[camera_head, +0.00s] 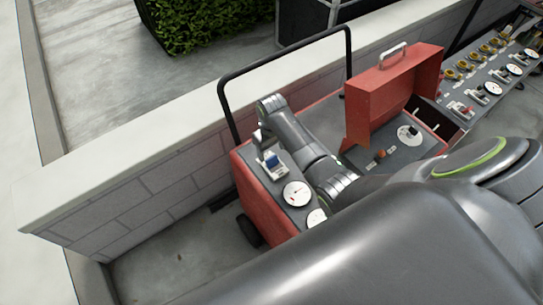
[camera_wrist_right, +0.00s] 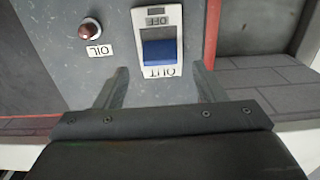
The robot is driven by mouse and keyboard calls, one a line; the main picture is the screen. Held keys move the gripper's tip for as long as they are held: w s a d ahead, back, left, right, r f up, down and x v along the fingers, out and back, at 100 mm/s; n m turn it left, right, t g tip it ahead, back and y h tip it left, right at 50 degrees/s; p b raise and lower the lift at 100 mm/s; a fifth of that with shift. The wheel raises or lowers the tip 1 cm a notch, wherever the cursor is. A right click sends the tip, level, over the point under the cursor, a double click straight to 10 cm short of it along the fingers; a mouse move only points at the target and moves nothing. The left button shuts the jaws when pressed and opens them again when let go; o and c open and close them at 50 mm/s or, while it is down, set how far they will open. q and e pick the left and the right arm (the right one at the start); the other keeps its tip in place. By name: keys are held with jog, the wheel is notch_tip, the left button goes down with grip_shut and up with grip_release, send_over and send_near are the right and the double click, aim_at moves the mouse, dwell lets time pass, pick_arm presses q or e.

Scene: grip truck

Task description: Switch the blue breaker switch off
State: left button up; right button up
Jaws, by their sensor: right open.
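The blue breaker switch (camera_head: 271,158) is on the grey top panel of a red cart (camera_head: 265,214), near its left end. In the right wrist view the blue switch (camera_wrist_right: 159,52) sits in a pale plate. An upside-down OFF label is above it and another upside-down label, seemingly OUT, is below it. My right gripper (camera_head: 263,137) is over the panel close to the switch. In the wrist view its fingers (camera_wrist_right: 161,80) are apart and empty, one on each side of the plate's lower end. Whether they touch the panel is unclear. My left gripper is not in view.
A red lamp (camera_wrist_right: 90,28) with an OIL label is beside the switch. Round gauges (camera_head: 297,194) lie along the panel. A black handle bar (camera_head: 284,52) rises behind. A raised red lid (camera_head: 393,92) stands to the right. A low block wall (camera_head: 150,195) runs behind the cart.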

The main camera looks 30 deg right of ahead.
aim_at(271, 158)
jog(key=shift+f, duration=2.3)
